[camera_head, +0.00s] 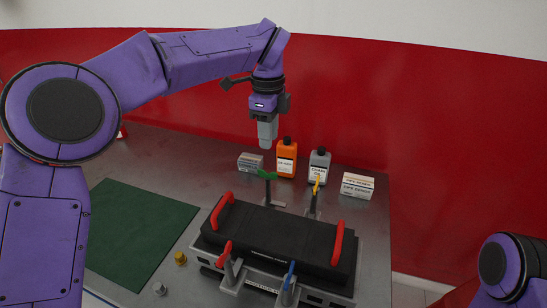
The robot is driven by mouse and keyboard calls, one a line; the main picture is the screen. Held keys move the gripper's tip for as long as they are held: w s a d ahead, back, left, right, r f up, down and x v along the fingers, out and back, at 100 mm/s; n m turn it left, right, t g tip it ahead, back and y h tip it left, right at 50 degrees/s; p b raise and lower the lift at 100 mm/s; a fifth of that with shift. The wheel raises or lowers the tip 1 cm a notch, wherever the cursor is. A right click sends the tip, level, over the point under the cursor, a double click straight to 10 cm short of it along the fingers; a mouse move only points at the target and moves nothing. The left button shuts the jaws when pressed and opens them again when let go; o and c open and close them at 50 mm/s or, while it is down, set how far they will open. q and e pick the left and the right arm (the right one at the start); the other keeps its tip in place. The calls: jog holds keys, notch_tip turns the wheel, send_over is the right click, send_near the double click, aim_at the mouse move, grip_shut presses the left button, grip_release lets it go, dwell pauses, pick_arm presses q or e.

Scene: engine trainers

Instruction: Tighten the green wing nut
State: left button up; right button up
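The green wing nut (267,174) sits on an upright post at the back left of a black engine cover (272,236) with red handles. My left gripper (266,143) points down above the green wing nut, with a small gap between them. Its grey fingers show as one block, so I cannot tell whether they are open or shut; nothing shows held below them. My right arm shows only in part at the lower right, and its gripper is out of view.
Yellow (316,184), red (225,252) and blue (290,275) wing nuts stand around the cover. Orange (286,160) and grey (319,168) bottles and two boxes stand behind. A green mat (140,235) lies clear on the left.

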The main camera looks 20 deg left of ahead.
pick_arm(q)
send_over(267, 174)
notch_tip(267, 174, down, 4)
jog(key=f, duration=0.3)
jog(key=w+f+p, duration=0.1)
jog(key=f, duration=0.1)
jog(key=shift+f, duration=0.3)
jog(key=shift+s+r, duration=0.15)
jog(key=shift+s, duration=0.35)
jog(key=shift+w, duration=0.15)
grip_shut()
pick_arm(e)
jog(key=shift+s+r, duration=0.7)
